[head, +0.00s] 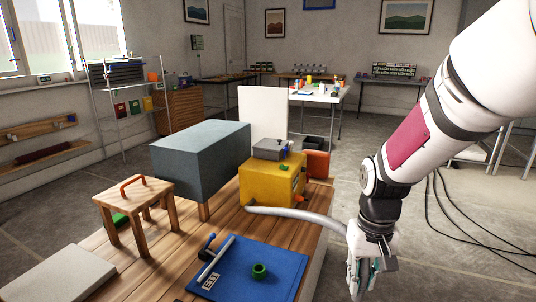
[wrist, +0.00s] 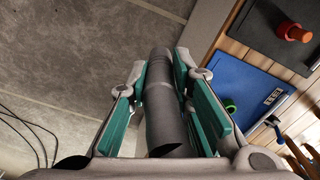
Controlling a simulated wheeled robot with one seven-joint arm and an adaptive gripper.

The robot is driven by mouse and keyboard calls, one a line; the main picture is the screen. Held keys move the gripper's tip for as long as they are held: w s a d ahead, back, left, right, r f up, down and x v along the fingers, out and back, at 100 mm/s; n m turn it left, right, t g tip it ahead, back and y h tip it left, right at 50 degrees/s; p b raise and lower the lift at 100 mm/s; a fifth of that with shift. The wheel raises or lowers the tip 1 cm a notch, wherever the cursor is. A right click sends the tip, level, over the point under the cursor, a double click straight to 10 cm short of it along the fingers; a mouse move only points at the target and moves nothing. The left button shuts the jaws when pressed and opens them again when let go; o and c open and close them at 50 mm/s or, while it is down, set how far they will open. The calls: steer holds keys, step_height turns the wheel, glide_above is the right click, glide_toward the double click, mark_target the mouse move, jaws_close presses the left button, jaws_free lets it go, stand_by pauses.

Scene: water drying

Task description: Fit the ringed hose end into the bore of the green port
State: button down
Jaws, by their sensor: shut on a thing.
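The grey hose (head: 305,216) runs from the yellow box to my gripper (head: 358,278), off the right side of the wooden table. In the wrist view, a dark grey hose length (wrist: 163,112) lies between the teal finger pads of my gripper (wrist: 160,70), which is shut on it. A seam or band crosses it; I cannot make out the ring clearly. The green port (head: 259,270) is a short open cylinder on the blue mat, left of my gripper. It also shows in the wrist view (wrist: 230,106), right of the fingers.
On the blue mat (head: 275,290) a grey bar (head: 215,258) lies left of the port. The yellow box (head: 270,182), a large grey block (head: 202,162) and a small wooden stool (head: 134,200) stand behind. Floor is clear below my gripper.

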steer(key=r+p, duration=0.2)
steer(key=shift+w+a+r+p, duration=0.15)
steer(key=shift+w+p, duration=0.05)
steer(key=shift+p, duration=0.15)
step_height(320, 180, up, 8)
steer(key=p, duration=1.2)
step_height(320, 180, up, 6)
steer(key=s+p, duration=0.3)
steer(key=p, duration=0.9)
steer(key=shift+r, duration=0.2)
